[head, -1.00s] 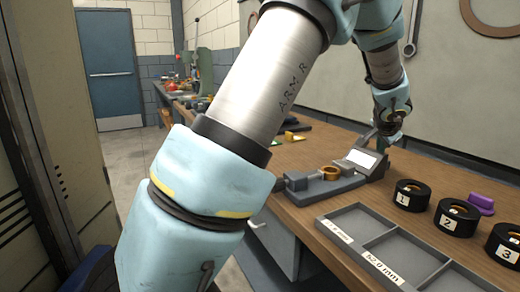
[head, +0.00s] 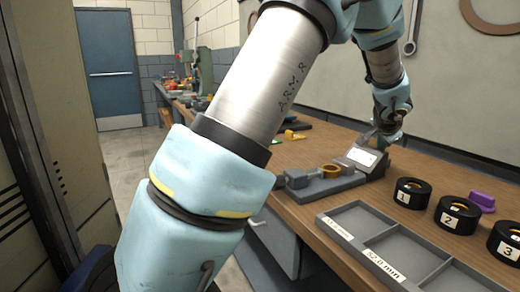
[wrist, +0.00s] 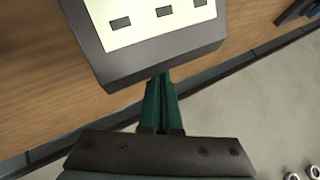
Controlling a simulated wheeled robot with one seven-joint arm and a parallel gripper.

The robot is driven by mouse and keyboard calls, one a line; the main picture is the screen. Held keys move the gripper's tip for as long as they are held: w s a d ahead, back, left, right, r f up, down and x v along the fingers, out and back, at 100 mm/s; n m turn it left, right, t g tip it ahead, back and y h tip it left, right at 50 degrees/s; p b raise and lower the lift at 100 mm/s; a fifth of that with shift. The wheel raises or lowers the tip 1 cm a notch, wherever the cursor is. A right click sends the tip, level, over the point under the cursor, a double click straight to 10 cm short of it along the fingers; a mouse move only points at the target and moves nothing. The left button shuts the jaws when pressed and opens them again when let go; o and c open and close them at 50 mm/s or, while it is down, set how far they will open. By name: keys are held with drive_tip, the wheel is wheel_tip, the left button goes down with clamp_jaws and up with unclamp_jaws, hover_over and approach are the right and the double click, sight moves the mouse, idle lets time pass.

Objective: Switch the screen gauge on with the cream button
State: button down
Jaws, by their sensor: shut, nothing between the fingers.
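The screen gauge (head: 371,168) is a grey unit with a sloped head on the wooden bench, with a brass-coloured ring (head: 330,170) on its base. Its pale screen (head: 361,157) faces up. In the wrist view the screen (wrist: 150,15) shows a row of dark dashes on cream. My gripper (head: 373,138) is at the far upper edge of the gauge head. In the wrist view its green fingers (wrist: 161,88) are together, empty, and their tips meet the housing edge or pass behind it. I cannot tell whether they touch. The cream button is not visible.
Black numbered rings (head: 411,194) stand right of the gauge, with a purple piece (head: 482,202) behind them. A grey compartment tray (head: 365,240) lies at the front. The wall (head: 460,90) is close behind the bench. My arm crosses the middle of the head view.

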drive_tip(key=shift+r+p, duration=0.4)
drive_tip(key=shift+r, duration=0.3)
wheel_tip(320, 180, up, 6)
drive_tip(key=p, duration=0.4)
drive_tip(key=a+f+n+g+y+p, duration=0.1)
drive_tip(key=a+f+n+y+p, duration=0.15)
drive_tip(key=a, duration=1.15)
drive_tip(key=s+a+f+n+g, duration=0.1)
drive_tip(key=s+a+n, duration=0.1)
drive_tip(key=a, duration=0.5)
drive_tip(key=s+a+n+g+y, duration=0.1)
drive_tip(key=s+a+n, duration=0.1)
drive_tip(key=s+a, duration=0.2)
drive_tip(key=s+a+f+n+g+p, duration=0.1)
drive_tip(key=s+a+n, duration=0.2)
drive_tip(key=a, duration=0.7)
drive_tip(key=shift+s+a+f+g+y, duration=0.3)
drive_tip(key=shift+s+a+y, duration=0.05)
drive_tip(key=shift+s+a, duration=0.05)
drive_tip(key=s+a+f+n+g, duration=0.1)
drive_tip(key=s+a+n+g, duration=0.1)
drive_tip(key=s+a, duration=0.5)
drive_tip(key=s+n+p, duration=0.1)
drive_tip(key=s, duration=0.2)
drive_tip(key=shift+s+f+n, duration=0.25)
drive_tip(key=shift+f+n, duration=0.1)
drive_tip(key=shift+f, duration=0.05)
